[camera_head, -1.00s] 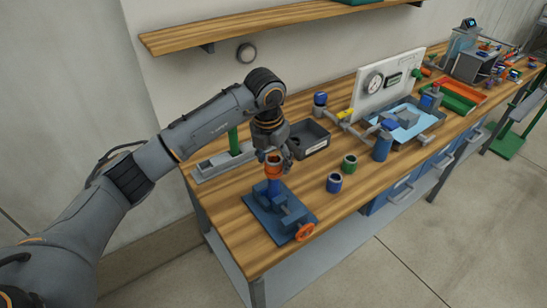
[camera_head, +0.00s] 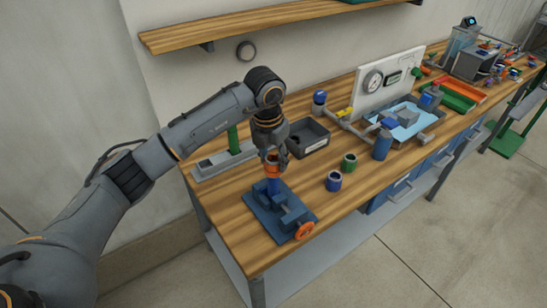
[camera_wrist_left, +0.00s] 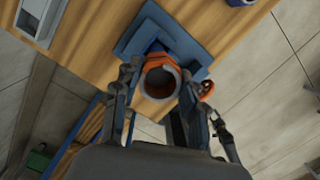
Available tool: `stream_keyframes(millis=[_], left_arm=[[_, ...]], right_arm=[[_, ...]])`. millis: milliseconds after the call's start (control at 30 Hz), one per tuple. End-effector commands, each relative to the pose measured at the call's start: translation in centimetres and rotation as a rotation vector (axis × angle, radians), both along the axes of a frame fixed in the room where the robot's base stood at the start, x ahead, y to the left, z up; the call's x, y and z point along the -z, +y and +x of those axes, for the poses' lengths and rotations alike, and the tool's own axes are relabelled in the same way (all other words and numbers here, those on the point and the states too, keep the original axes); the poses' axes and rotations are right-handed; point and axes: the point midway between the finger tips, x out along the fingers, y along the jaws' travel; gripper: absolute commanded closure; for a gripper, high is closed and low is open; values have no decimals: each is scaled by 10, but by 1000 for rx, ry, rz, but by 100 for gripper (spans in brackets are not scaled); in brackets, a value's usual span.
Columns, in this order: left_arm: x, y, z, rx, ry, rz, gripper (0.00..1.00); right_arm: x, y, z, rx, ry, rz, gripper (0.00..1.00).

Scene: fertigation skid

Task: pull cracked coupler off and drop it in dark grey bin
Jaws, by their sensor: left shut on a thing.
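The orange coupler (camera_head: 272,172) sits on top of an upright blue pipe (camera_head: 274,187). The pipe stands in a blue vise (camera_head: 283,208) with an orange handwheel at the front of the bench. My left gripper (camera_head: 272,160) comes down from above and is shut on the coupler. In the left wrist view its fingers (camera_wrist_left: 162,82) press on both sides of the coupler's round open top (camera_wrist_left: 146,82). Cracks on the coupler are too small to make out. The dark grey bin (camera_head: 322,137) stands behind and right of the gripper. My right gripper is not in view.
A blue collar (camera_head: 334,182) and a green collar (camera_head: 349,163) stand right of the vise. A grey rack with a green post (camera_head: 233,140) is at the left. A gauge panel (camera_head: 390,82) and a tray of water (camera_head: 428,127) stand farther right.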

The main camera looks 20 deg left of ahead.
Motion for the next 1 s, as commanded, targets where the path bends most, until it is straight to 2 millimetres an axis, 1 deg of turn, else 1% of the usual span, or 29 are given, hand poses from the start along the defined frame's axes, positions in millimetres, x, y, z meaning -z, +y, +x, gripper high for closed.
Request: stream_keyframes(millis=[367,1000], left_arm=[[-9,0,1,0,-2,-1,100],[-40,0,0,0,-1,0,100]], right_arm=[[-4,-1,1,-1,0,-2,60],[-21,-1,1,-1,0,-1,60]])
